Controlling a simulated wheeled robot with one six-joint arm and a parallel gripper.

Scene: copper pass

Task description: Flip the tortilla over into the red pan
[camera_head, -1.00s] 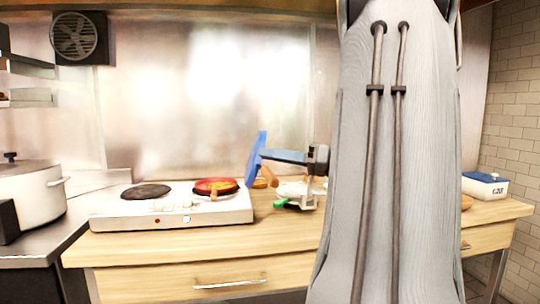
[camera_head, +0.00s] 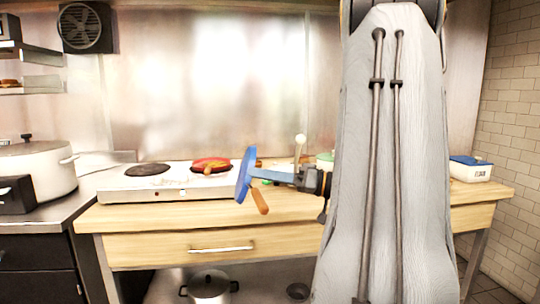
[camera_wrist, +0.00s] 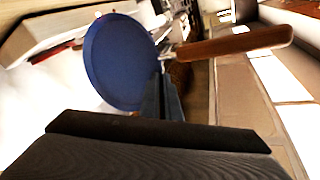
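A blue pan (camera_head: 245,174) with a brown handle (camera_head: 260,201) is held on edge in front of the counter, its face steeply tilted. It also fills the upper left of the wrist view (camera_wrist: 118,62), with its handle (camera_wrist: 228,48) pointing right. My gripper (camera_head: 258,178) reaches to it from the right and appears shut on it near the handle's root. The red pan (camera_head: 203,161) sits on the white hotplate, left of and beyond the blue pan. Something yellow-brown lies in or at it, too small to identify. I cannot make out the tortilla.
The white hotplate (camera_head: 130,183) has a bare dark burner (camera_head: 148,170) on its left. A white pot (camera_head: 40,170) stands at far left. A blue-lidded box (camera_head: 470,169) stands at right. My arm hides the counter's middle right. The wooden front counter edge (camera_head: 150,216) is clear.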

